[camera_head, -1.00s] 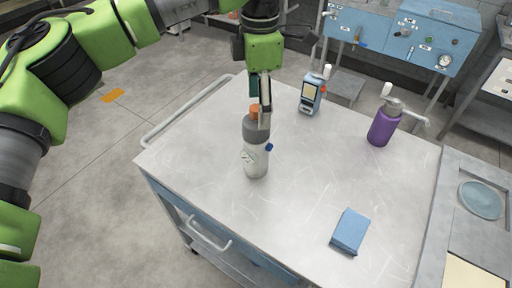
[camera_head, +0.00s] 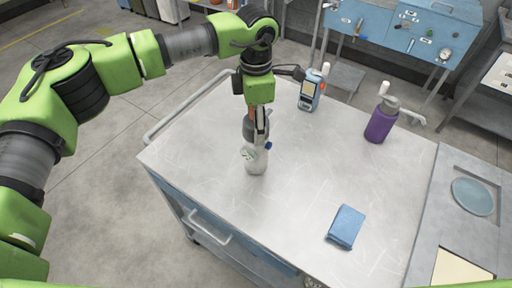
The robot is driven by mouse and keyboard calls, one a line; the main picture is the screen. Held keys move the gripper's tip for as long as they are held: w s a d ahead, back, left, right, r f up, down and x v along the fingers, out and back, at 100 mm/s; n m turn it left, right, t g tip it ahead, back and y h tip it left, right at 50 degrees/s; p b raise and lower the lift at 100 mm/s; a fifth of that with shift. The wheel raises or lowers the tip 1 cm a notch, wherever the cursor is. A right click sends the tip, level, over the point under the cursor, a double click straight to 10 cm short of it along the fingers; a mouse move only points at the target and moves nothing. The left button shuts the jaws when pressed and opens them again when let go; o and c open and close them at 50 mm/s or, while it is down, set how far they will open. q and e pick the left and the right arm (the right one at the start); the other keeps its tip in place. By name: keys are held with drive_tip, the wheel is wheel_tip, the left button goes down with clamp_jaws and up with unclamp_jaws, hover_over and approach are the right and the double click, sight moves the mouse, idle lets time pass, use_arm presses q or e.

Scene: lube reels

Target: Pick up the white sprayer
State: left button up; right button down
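The white sprayer (camera_head: 255,160) stands upright on the metal cart top (camera_head: 200,165), left of its middle. It has a pale body, a grey upper part and a small blue knob on its right side. My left gripper (camera_head: 257,132) points down from above, its fingers at the sprayer's top. The gripper hides most of the sprayer's head. One finger shows in front of the grey part; whether the fingers touch or grip it cannot be told. My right gripper is not in view.
A folded blue cloth (camera_head: 345,227) lies at the front right. A grey panel with a round blue dish (camera_head: 472,196) borders the cart's right. The cart's middle is clear.

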use_arm(q)
drive_tip(key=c, duration=1.2)
drive_tip(key=shift+w, duration=0.1)
clamp_jaws()
drive_tip(key=shift+r, duration=0.15)
